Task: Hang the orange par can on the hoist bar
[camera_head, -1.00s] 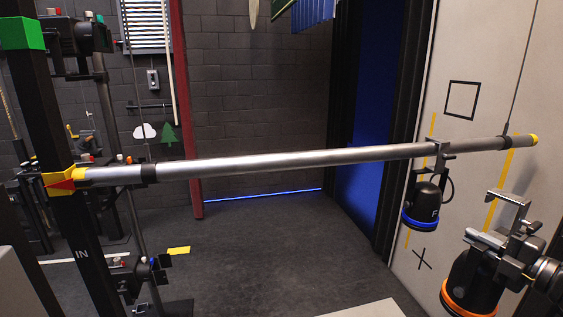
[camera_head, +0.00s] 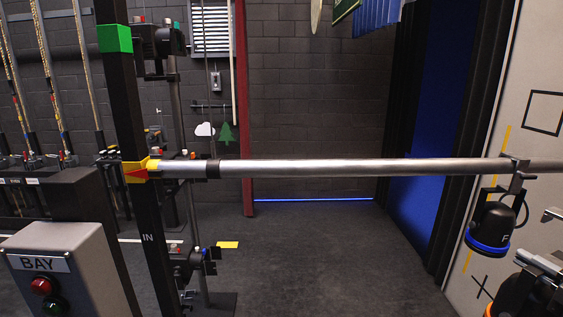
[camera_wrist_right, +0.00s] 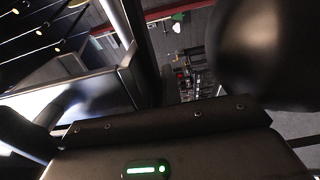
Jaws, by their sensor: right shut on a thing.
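The hoist bar (camera_head: 340,167) is a long silver tube that runs level across the head view and leaves at the right edge. A par can with a blue rim (camera_head: 491,226) hangs from it by a clamp. The orange par can (camera_head: 517,297) is black, cut off at the lower right corner, with a bit of orange rim showing. My right gripper (camera_head: 549,288) is shut on it, below and in front of the bar, apart from it. In the right wrist view, a large dark rounded shape (camera_wrist_right: 272,50) fills the upper right. My left gripper is not in view.
A black upright post (camera_head: 147,238) with a green block and a yellow and red pointer stands at the bar's left end. A grey button box marked BAY (camera_head: 75,255) is at the lower left. The floor (camera_head: 340,255) under the bar is clear.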

